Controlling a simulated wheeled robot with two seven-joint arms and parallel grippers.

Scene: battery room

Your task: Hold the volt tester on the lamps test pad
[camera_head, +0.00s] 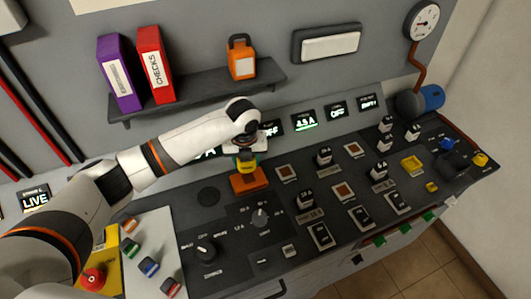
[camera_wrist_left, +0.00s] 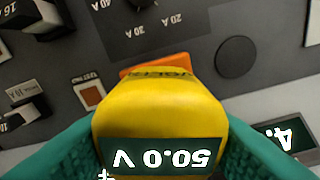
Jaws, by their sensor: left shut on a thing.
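The volt tester (camera_wrist_left: 160,108) is a yellow block with a dark display reading 50.0 V, upside down in the left wrist view. In the head view the tester (camera_head: 247,164) shows small below my left gripper (camera_head: 246,153). The teal fingers of my left gripper (camera_wrist_left: 160,150) are shut on its two sides. An orange holder (camera_head: 250,182) lies directly under the tester; I cannot tell whether the tester sits in it or just above. Square brown test pads with pale frames lie to the right: one (camera_head: 286,172), a second (camera_head: 344,190), a third (camera_head: 354,150). Their labels are unreadable here.
Rotary knobs (camera_head: 261,217) and several black breaker switches (camera_head: 323,157) stand up from the panel. A shelf (camera_head: 195,91) with binders and an orange padlock (camera_head: 241,60) hangs behind my arm. A red emergency button (camera_head: 93,279) is at the lower left.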

